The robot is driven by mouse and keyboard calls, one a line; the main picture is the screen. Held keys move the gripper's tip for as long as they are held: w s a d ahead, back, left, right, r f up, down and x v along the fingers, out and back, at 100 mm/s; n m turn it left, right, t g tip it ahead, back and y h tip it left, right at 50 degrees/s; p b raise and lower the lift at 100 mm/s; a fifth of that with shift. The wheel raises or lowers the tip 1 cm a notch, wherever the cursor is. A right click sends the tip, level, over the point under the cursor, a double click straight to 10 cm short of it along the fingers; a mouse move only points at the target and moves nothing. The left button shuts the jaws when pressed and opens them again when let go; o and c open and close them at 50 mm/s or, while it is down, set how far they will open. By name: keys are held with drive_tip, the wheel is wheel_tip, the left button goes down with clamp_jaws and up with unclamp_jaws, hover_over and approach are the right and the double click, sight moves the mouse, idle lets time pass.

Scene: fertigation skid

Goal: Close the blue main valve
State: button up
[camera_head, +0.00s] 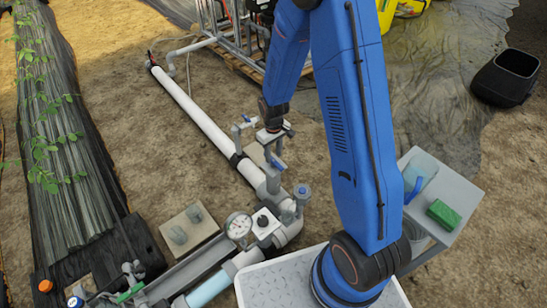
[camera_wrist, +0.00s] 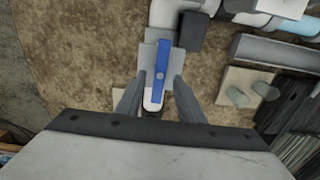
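The blue main valve handle (camera_wrist: 162,62) is a long flat blue lever on a grey valve body (camera_wrist: 150,55). In the wrist view it lies roughly in line with the pipe. In the head view the blue handle (camera_head: 277,162) shows just below my gripper (camera_head: 262,138), at the near end of the white pipe. My gripper (camera_wrist: 160,84) is open, with one grey finger on each side of the handle's near part. Gaps show between the fingers and the lever in the wrist view. I cannot tell how far the fingertips are above it.
A long white pipe (camera_head: 205,120) runs to the back left. A small table (camera_head: 452,192) holds a green sponge (camera_head: 443,214). Bare soil lies left of the pipe.

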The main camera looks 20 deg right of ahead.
sight(273, 163)
drive_tip(key=shift+f, duration=1.1)
clamp_jaws()
